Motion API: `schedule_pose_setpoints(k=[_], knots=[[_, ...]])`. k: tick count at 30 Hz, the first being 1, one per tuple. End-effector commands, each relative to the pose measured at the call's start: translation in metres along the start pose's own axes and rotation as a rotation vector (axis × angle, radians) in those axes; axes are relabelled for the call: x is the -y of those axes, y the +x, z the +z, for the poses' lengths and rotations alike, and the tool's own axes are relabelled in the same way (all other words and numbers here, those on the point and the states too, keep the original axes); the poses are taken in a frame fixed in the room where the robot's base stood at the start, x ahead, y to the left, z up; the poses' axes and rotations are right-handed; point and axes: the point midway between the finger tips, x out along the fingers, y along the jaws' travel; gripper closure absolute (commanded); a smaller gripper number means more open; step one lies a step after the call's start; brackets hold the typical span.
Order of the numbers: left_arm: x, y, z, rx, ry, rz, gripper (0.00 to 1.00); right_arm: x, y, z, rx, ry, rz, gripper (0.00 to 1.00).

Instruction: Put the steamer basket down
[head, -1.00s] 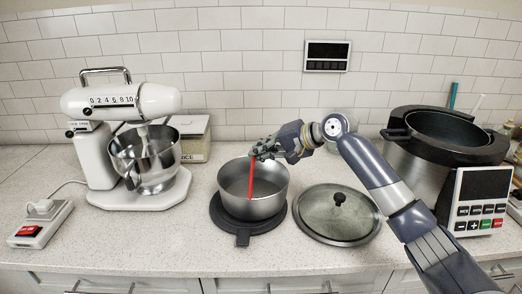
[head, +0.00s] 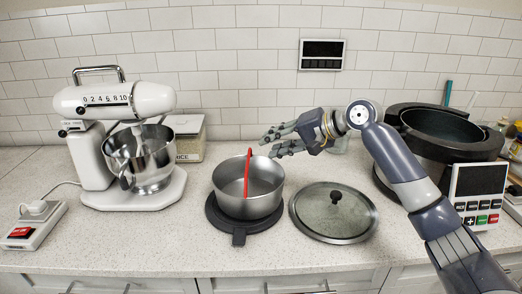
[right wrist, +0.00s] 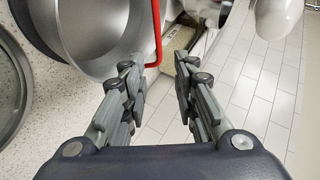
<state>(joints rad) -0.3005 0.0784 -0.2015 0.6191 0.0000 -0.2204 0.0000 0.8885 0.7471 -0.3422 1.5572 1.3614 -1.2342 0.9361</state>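The steamer basket (head: 262,186) is a metal pot-like basket with an upright red handle (head: 247,174). It sits on a round dark trivet (head: 240,228) on the counter. My right gripper (head: 272,141) is open and empty, just right of and above the handle, apart from it. In the right wrist view the basket (right wrist: 95,35) is at the upper left and the red handle (right wrist: 157,30) stands beside the open fingers (right wrist: 158,85). My left gripper is in neither view.
A glass lid (head: 334,212) lies right of the basket. A large cooker (head: 440,140) stands at the right. A stand mixer (head: 120,150) stands at the left, with a rice container (head: 190,143) behind it and a power strip (head: 33,225) in front. The front counter is clear.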

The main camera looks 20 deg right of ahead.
Motion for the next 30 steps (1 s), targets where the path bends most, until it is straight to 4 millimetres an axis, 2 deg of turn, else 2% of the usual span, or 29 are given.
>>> schedule_pose_setpoints(k=[3, 10, 26, 30], knots=[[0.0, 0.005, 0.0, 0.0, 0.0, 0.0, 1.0, -0.002, -0.024, 0.0, -0.002, -0.001, 0.001, 0.73], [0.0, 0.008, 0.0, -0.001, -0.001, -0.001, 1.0, -0.001, -0.05, 0.0, 0.0, 0.0, 0.0, 0.73], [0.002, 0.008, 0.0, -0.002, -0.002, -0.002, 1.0, 0.0, -0.054, 0.0, 0.001, 0.001, 0.0, 0.73], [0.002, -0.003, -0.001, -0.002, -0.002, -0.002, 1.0, 0.009, -0.059, -0.002, 0.0, 0.001, -0.001, 0.73]])
